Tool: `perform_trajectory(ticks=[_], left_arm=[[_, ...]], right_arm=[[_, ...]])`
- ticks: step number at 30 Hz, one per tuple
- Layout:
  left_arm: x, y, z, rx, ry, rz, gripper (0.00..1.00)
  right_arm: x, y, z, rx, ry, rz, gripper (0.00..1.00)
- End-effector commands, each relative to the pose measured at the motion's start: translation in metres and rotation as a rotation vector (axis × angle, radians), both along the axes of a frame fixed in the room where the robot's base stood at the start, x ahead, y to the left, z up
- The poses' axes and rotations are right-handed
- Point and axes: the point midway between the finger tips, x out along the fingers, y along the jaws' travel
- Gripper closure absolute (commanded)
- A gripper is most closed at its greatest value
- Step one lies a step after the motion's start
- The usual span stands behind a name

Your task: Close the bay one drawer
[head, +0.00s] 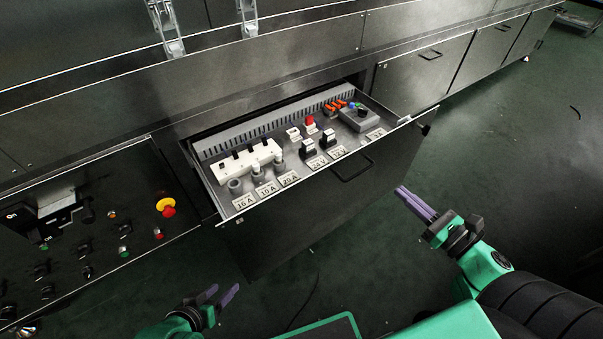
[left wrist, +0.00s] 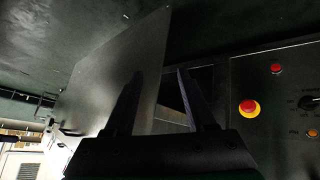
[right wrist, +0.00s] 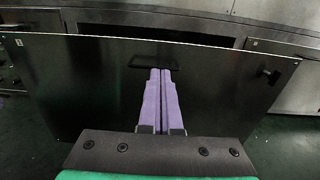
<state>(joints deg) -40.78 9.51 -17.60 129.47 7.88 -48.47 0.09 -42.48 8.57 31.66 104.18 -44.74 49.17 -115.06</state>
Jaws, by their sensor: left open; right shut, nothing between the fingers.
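The bay one drawer (head: 330,210) is pulled out of the dark metal machine front, with a black bar handle (head: 352,168) on its front panel. Inside it lie fuses, switches and small parts with labels such as 16 A and 10 A. My right gripper (head: 418,205) is shut and empty, apart from the drawer front at its right; in the right wrist view its purple fingers (right wrist: 160,100) point at the drawer front (right wrist: 95,90), just below the handle (right wrist: 153,62). My left gripper (head: 222,297) is open and empty, low at the left, below the drawer.
A control panel (head: 85,225) with a red and yellow emergency stop (head: 166,207) stands left of the drawer. Closed drawers with handles (head: 425,75) line the machine to the right.

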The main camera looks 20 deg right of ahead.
Motion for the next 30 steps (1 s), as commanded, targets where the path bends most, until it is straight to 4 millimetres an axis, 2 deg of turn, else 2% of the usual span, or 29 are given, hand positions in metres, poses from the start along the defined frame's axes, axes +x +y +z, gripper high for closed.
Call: perform_trajectory(ticks=[4,7,22,26,30], left_arm=[[0.000,-0.001,0.004,-0.003,-0.003,0.000,0.44],[0.001,-0.002,0.003,-0.010,-0.014,0.000,0.44],[0.005,-0.023,-0.008,-0.098,-0.126,0.010,0.44],[0.006,-0.027,-0.009,-0.118,-0.151,0.014,0.44],[0.006,-0.029,-0.008,-0.126,-0.161,0.016,0.44]], right_arm=[[0.002,0.001,0.005,-0.010,-0.004,0.004,1.00],[0.012,0.004,0.005,-0.007,-0.005,0.004,1.00],[0.112,0.033,0.003,-0.004,-0.005,0.001,1.00],[0.129,0.038,0.003,-0.003,-0.004,0.000,1.00],[0.135,0.040,0.004,-0.002,-0.003,-0.001,1.00]])
